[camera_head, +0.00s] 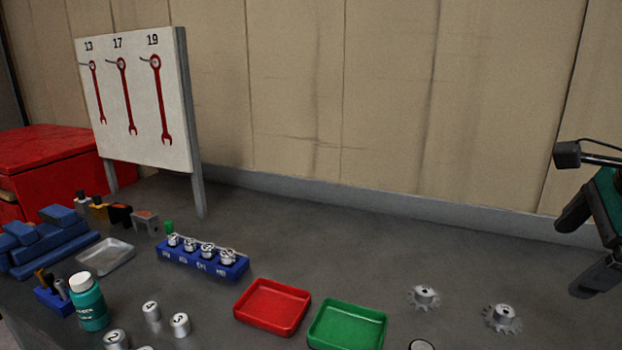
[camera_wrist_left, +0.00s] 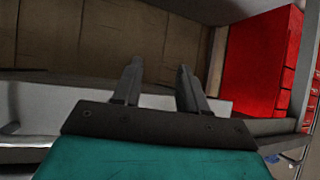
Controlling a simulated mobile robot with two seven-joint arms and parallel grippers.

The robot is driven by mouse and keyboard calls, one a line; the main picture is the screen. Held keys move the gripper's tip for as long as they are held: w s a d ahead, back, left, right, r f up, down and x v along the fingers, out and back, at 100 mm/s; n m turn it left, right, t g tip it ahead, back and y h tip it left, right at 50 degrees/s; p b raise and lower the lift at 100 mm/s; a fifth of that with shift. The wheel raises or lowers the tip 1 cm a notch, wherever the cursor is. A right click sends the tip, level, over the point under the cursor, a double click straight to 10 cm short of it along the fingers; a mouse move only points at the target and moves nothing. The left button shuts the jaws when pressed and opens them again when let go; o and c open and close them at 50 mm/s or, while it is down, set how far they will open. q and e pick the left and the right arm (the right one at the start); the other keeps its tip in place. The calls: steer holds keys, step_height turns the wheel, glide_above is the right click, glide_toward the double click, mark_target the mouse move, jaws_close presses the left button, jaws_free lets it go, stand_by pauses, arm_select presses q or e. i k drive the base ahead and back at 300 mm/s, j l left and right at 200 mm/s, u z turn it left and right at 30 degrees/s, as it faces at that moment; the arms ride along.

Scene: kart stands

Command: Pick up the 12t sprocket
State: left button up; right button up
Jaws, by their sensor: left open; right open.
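Two silver toothed sprockets lie on the grey bench at the lower right of the head view. One sprocket (camera_head: 424,297) is behind the green tray's right side, and the other sprocket (camera_head: 502,318) is further right and nearer. I cannot read which is the 12t sprocket. My right gripper (camera_head: 570,257) is at the right edge, above the bench and to the right of both sprockets, open and empty. My left gripper (camera_wrist_left: 158,68) shows only in the left wrist view, open with nothing between its fingers.
A red tray (camera_head: 239,312) and a green tray (camera_head: 314,338) are left of the sprockets. A blue socket rack (camera_head: 203,264), a teal bottle (camera_head: 89,304) and loose numbered cylinders stand further left. A wrench board (camera_head: 135,145) stands behind. The bench behind the sprockets is clear.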

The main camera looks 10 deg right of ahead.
mark_target(422, 297)
steer(key=k+j, duration=0.7)
steer(key=k, duration=0.15)
